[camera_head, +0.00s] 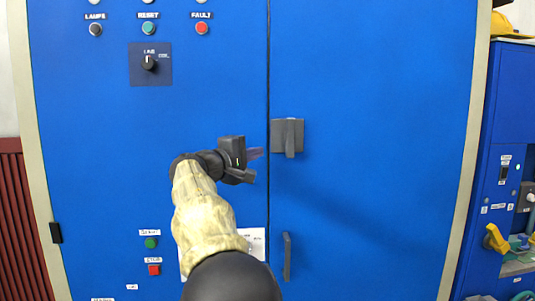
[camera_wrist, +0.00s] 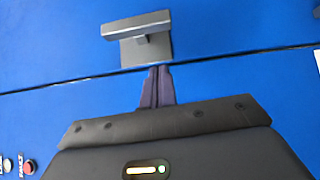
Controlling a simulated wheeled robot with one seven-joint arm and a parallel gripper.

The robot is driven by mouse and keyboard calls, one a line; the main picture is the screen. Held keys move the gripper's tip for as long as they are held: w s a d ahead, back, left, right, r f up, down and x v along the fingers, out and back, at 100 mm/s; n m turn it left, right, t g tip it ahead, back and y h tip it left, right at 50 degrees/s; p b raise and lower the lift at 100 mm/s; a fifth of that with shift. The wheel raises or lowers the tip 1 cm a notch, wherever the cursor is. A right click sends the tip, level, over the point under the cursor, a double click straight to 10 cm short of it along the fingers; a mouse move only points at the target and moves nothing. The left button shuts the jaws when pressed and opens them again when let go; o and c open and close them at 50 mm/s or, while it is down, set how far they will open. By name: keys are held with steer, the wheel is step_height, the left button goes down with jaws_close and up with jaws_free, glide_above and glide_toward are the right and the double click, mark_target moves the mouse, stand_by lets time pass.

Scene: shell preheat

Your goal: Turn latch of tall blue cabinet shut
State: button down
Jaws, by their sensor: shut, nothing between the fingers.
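The tall blue cabinet (camera_head: 380,90) fills most of the head view, with a dark vertical seam between its two doors. Its grey latch (camera_head: 288,136) sits just right of the seam, a square plate with a handle pointing down. The latch (camera_wrist: 140,30) also shows at the top of the wrist view, beyond the seam. My gripper (camera_head: 258,153) is just left of the latch, apart from it as far as I can tell. In the wrist view my gripper's fingers (camera_wrist: 157,75) are together and empty, their tips near the seam and short of the latch.
A grey door handle (camera_head: 287,257) is below the latch. A dark rotary switch (camera_head: 149,62), a red button (camera_head: 201,28) and a green button (camera_head: 151,243) are on the left door. A smaller blue cabinet (camera_head: 512,100) stands at right. The right door's face is otherwise clear.

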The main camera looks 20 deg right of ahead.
steer(key=v, duration=0.7)
steer(key=shift+s+b, duration=0.3)
steer(key=shift+b, duration=0.1)
steer(key=shift+r, duration=0.15)
steer(key=s+d+f+g+y, duration=0.1)
steer(key=s+d+f+y, duration=0.15)
steer(key=f, duration=0.65)
steer(key=s+d+f+g+y, duration=0.1)
steer(key=f+g+y, duration=0.15)
steer(key=f, duration=0.65)
steer(key=s+d+f+g+y, duration=0.1)
steer(key=s+d+f+y, duration=0.15)
steer(key=f, duration=0.65)
steer(key=s+a+f+m+g+y, duration=0.2)
steer(key=s+a+f+m+y, duration=0.15)
steer(key=s+f, duration=0.65)
steer(key=s+a+f+m+g+y, duration=0.15)
steer(key=s+f+m+y, duration=0.25)
steer(key=s+f, duration=0.6)
step_height(320, 180, up, 23)
steer(key=s+p, duration=0.2)
steer(key=p, duration=1.9)
steer(key=shift+s+a+p, duration=0.15)
steer(key=shift+a+p, duration=0.15)
steer(key=shift+a, duration=0.1)
